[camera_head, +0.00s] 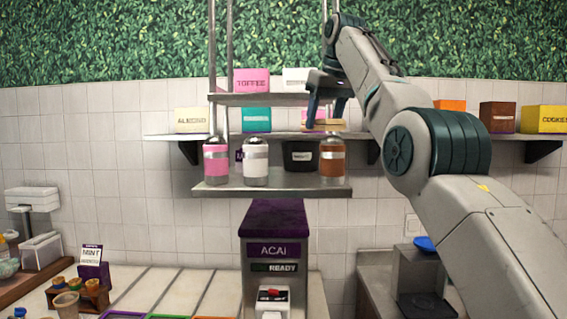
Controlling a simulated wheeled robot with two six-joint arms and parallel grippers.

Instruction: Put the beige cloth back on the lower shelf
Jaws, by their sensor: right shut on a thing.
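The beige cloth (324,127) shows as a small, flat, folded tan piece at the fingertips of my right gripper (325,112). My right gripper reaches in from the right, points down and is shut on the cloth. It holds the cloth above the right part of the metal lower shelf (270,190), level with a gap between the two shelves. The fingers and arm hide part of what is behind. My left gripper is not in view.
On the lower shelf stand a pink bottle (216,162), a white bottle (255,165), a black tub (300,156) and a brown bottle (332,160), close together. The upper shelf (255,99) holds a pink TOFFEE box (251,80). The ACAI machine (273,222) stands below.

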